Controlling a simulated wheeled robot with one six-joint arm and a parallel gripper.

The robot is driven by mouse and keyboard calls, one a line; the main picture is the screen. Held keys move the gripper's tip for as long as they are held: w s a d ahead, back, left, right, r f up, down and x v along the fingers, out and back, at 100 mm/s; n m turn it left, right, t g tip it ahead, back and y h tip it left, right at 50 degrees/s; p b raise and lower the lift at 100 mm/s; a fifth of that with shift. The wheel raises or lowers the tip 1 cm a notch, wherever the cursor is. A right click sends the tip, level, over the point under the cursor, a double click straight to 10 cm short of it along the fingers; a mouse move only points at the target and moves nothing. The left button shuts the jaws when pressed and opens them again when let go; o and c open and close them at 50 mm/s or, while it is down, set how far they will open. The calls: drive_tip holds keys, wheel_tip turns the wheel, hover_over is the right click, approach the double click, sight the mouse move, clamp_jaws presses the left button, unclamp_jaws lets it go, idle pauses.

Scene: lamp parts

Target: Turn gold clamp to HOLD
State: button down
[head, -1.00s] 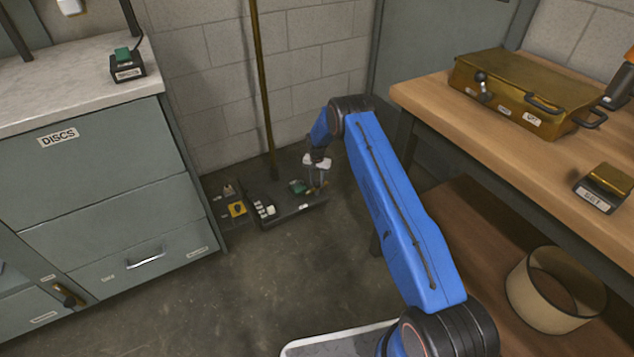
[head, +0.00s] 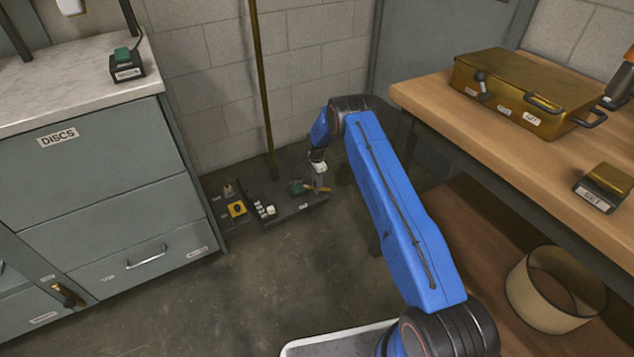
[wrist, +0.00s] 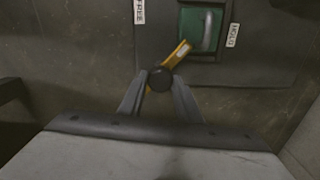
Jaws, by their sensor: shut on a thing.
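The gold clamp (wrist: 178,55) is a short yellow-gold lever with a dark round knob (wrist: 160,79) at its near end. In the wrist view it slants from the knob up and right to the edge of a green pad (wrist: 203,20). A FREE label (wrist: 139,12) is left of the pad and a HOLD label (wrist: 233,35) is right of it. My gripper (wrist: 159,86) has its two fingers shut on the knob. In the head view my gripper (head: 318,183) is low at the dark floor base (head: 290,212), and the clamp there is small and partly hidden.
A gold pole (head: 262,90) rises from the floor base. A grey cabinet (head: 100,190) stands left, a wooden bench (head: 470,120) right. The floor in front is clear.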

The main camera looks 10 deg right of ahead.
drive_tip(key=shift+m, duration=0.5)
drive_tip(key=c, duration=1.3)
unclamp_jaws()
drive_tip(key=shift+r, duration=0.1)
wheel_tip(320, 180, up, 17)
drive_tip(key=shift+r, duration=0.15)
